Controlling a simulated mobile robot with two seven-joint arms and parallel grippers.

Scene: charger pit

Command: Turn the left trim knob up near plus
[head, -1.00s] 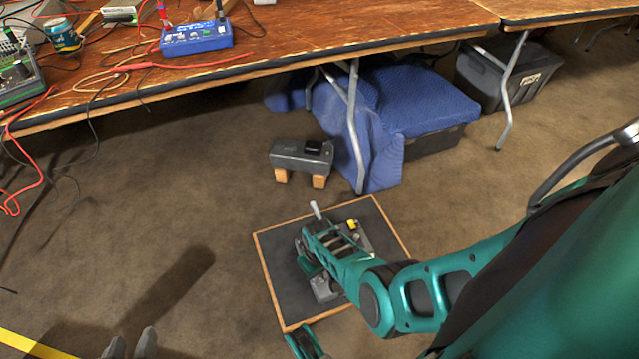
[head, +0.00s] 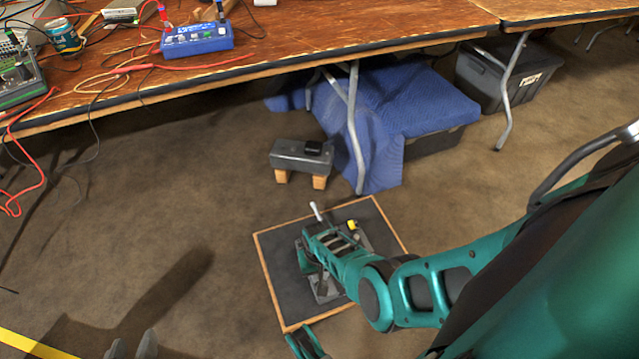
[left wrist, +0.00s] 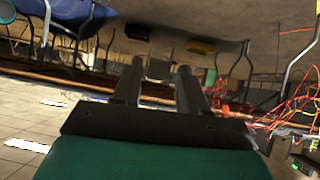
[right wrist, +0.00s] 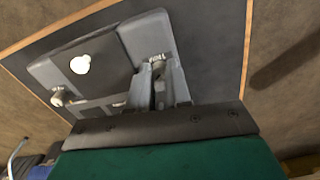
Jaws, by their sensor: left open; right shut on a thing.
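A grey unit (head: 363,240) stands on a dark, wood-edged board (head: 281,285) on the floor, mostly hidden by my right forearm in the head view. In the right wrist view the unit (right wrist: 180,32) has a dark plate and two small ribbed knobs. One knob (right wrist: 58,96) stands free; my right gripper (right wrist: 160,88) is shut on the other, the left trim knob (right wrist: 157,62). The plus mark cannot be made out. My left gripper (head: 131,348) is open and empty above the floor; its fingers (left wrist: 155,85) also show in the left wrist view.
A white-handled lever (head: 316,211) and a yellow part (head: 352,224) stand at the unit's far side. A grey box on wooden blocks (head: 300,156) lies beyond. A workbench (head: 300,38) with a blue box (head: 196,40) crosses the back. Floor to the left is clear.

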